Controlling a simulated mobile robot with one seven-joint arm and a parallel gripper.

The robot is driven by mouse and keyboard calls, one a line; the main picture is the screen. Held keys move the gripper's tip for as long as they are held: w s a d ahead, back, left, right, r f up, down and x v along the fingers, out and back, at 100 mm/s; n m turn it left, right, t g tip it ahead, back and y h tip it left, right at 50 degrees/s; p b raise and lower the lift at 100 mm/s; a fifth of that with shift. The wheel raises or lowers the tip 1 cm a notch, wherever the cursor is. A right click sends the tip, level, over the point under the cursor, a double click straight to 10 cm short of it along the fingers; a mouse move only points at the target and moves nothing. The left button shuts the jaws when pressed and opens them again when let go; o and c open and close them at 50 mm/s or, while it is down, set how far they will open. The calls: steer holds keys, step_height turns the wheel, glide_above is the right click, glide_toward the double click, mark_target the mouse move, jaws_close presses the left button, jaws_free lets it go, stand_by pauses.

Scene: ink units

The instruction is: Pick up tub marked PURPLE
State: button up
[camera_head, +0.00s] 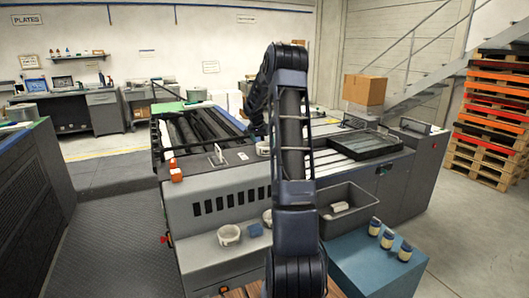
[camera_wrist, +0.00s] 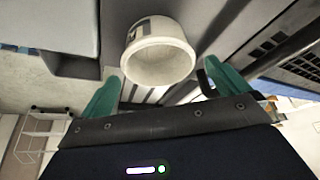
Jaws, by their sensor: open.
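In the wrist view, a white tub (camera_wrist: 160,52) with a round open mouth is just ahead of my gripper (camera_wrist: 166,76). My gripper's two teal fingers are spread apart and empty, with the tub beyond and between their tips. A dark mark shows on the tub's side, but I cannot read it. In the head view, one white tub (camera_head: 262,149) stands on the machine top beside my arm. Another tub (camera_head: 229,235) stands on the front ledge, and a third (camera_head: 267,217) is partly hidden by my arm. No PURPLE label is readable. My arm hides the gripper in the head view.
A grey crate (camera_head: 347,214) holding a white item is right of my arm. A flat black tray (camera_head: 365,145) lies on the machine.

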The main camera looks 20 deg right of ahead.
steer(key=x, duration=0.5)
steer(key=shift+s, duration=0.15)
steer(key=shift+a, duration=0.1)
steer(key=c, duration=1.1)
steer(key=shift+r, duration=0.15)
